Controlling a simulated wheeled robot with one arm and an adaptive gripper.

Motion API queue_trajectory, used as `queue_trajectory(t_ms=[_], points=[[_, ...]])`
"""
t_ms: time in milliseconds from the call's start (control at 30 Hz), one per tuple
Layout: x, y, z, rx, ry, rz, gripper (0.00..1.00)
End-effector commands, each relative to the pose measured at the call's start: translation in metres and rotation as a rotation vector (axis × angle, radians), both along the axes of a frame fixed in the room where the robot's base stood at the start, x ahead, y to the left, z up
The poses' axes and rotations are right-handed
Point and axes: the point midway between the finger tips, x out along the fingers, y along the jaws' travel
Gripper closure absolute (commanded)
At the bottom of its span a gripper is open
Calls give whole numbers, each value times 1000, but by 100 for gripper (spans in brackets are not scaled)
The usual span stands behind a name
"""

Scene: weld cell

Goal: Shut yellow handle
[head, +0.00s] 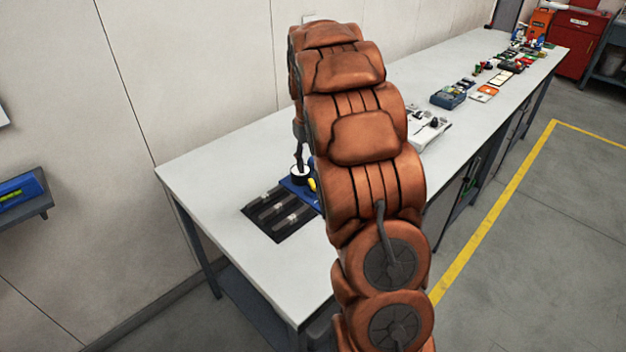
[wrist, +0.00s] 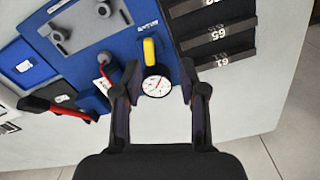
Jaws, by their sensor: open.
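The yellow handle (wrist: 150,52) stands upright in the wrist view, just above a round white gauge (wrist: 157,86) with a red needle, on a blue panel. My gripper (wrist: 154,93) is open. Its two fingers are either side of the gauge, with the handle a little beyond the fingertips. I cannot tell whether the fingers touch anything. In the head view a small yellow part, probably the same handle, shows at the edge of my arm (head: 312,184).
A black rack with numbered slots (wrist: 215,35) lies right of the panel; it also shows in the head view (head: 265,222). A red-handled lever (wrist: 60,108) and blue bins (wrist: 25,68) are on the left. The near white tabletop (head: 235,262) is clear.

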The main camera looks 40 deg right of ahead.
Motion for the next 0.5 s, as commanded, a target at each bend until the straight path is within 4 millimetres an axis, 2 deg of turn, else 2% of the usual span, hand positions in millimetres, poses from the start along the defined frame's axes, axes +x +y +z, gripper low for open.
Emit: queue_trajectory(t_ms=[100,200,367,500], points=[[8,-14,-6,0,-5,-4,58],[13,-20,-8,-1,-10,-3,58],[14,-22,-16,1,-7,-2,58],[12,-22,-34,2,-5,-3,58]])
